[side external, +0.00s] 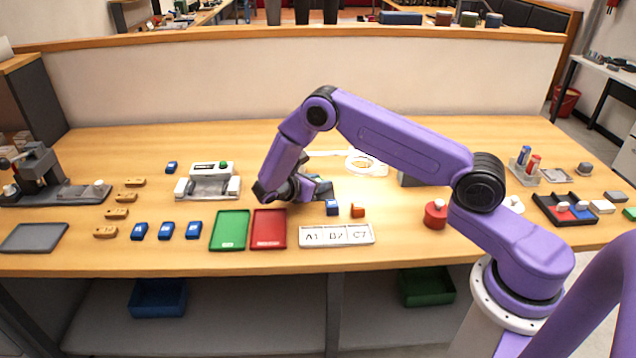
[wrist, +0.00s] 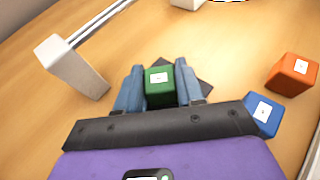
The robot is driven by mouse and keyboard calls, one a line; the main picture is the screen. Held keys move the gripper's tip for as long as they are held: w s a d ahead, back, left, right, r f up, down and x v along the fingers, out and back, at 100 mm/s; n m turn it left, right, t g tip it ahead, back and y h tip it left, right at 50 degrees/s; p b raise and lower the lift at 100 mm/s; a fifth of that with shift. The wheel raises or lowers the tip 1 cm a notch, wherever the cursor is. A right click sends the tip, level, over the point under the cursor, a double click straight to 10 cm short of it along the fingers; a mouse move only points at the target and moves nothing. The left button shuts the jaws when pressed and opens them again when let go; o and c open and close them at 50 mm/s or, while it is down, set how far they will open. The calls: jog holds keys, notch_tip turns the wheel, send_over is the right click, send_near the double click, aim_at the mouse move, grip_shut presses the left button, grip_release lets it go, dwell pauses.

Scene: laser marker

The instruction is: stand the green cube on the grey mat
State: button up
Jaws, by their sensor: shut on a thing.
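The green cube (wrist: 159,92) with a white label on top sits between the fingers of my gripper (wrist: 159,85) in the wrist view. My gripper is shut on it. A dark grey mat (wrist: 204,78) shows behind and beside the cube, turned at an angle and partly hidden by the cube and fingers. I cannot tell whether the cube touches the mat or is held just above it. In the side view my gripper (side external: 314,188) is low over the table, and the cube and mat are not clearly made out there.
A blue cube (side external: 332,208) and an orange cube (side external: 358,210) stand close to the right of my gripper. A white post with a metal bar (wrist: 72,66) stands left in the wrist view. Green (side external: 230,231) and red (side external: 268,230) trays lie in front.

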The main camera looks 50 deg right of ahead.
jog(key=shift+f, duration=0.1)
jog(key=o, duration=1)
